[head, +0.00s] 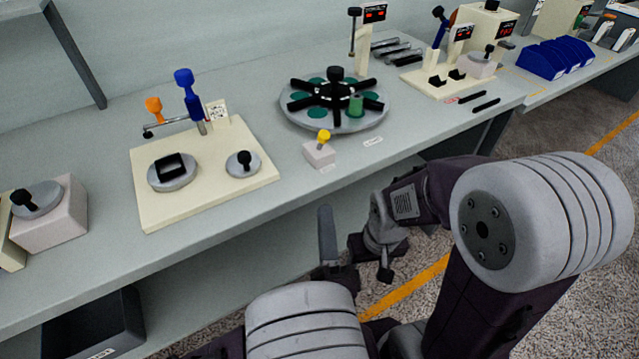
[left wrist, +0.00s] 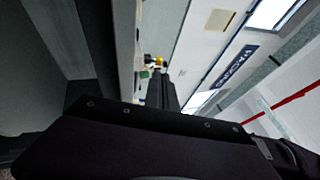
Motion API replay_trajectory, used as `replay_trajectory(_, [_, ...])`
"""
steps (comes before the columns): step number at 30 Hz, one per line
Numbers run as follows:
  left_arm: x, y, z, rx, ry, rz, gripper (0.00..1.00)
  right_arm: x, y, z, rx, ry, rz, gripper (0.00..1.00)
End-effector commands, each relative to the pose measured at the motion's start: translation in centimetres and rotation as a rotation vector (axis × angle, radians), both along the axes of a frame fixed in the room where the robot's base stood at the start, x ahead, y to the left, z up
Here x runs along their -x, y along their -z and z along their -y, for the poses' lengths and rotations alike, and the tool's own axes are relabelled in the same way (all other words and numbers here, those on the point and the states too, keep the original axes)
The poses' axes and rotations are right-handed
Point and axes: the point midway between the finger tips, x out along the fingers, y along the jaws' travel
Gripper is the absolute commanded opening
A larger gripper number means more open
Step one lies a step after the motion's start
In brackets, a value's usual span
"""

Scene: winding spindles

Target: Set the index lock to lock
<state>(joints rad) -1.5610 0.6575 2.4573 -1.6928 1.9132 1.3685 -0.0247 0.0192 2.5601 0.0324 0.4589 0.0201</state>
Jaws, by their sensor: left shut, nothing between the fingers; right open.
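The index lock appears to be the small pale block with a yellow-knobbed lever (head: 321,144). It stands on the bench in front of the round index table (head: 300,118), which carries a black spoked wheel and a green piece. The lever leans slightly to the right. A yellow knob (left wrist: 159,59) also shows small beyond the fingers in the left wrist view. My left gripper (head: 325,212) is shut and empty, pointing up in front of the bench edge, apart from the lock. My right gripper (head: 371,260) is open, beside it and also off the bench.
A cream board (head: 215,190) with blue and orange handles lies left of the lock. More fixtures and blue bins (head: 555,60) stand at right. Bench around the lock is mostly clear; a small label (head: 372,141) lies beside it.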

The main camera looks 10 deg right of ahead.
Motion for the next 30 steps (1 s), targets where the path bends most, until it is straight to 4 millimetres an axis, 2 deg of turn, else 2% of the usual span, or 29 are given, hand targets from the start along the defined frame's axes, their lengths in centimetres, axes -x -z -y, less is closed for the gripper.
replay_trajectory(1, [0.6, 0.8, 0.5, -0.001, 0.02, 0.0, 0.0, 0.0, 0.7, 0.0, 0.0, 0.0, 0.001, 0.6])
replay_trajectory(4, [0.9, 0.7, 0.7, 0.0, 0.033, 0.0, 0.0, 0.0, 0.7, 0.0, 0.0, 0.0, 0.001, 0.6])
replay_trajectory(14, [0.5, 0.4, 0.7, 0.001, 0.028, -0.002, 0.0, 0.0, 0.5, 0.0, 0.0, 0.0, 0.001, 0.6])
replay_trajectory(17, [-0.7, -0.1, 0.7, 0.002, 0.024, -0.002, 0.0, 0.0, 0.4, 0.0, 0.0, 0.0, 0.001, 0.6])
replay_trajectory(30, [-9.4, -3.2, 1.8, 0.002, 0.023, 0.0, 0.0, 0.0, -0.3, 0.0, 0.0, 0.0, 0.0, 0.6])
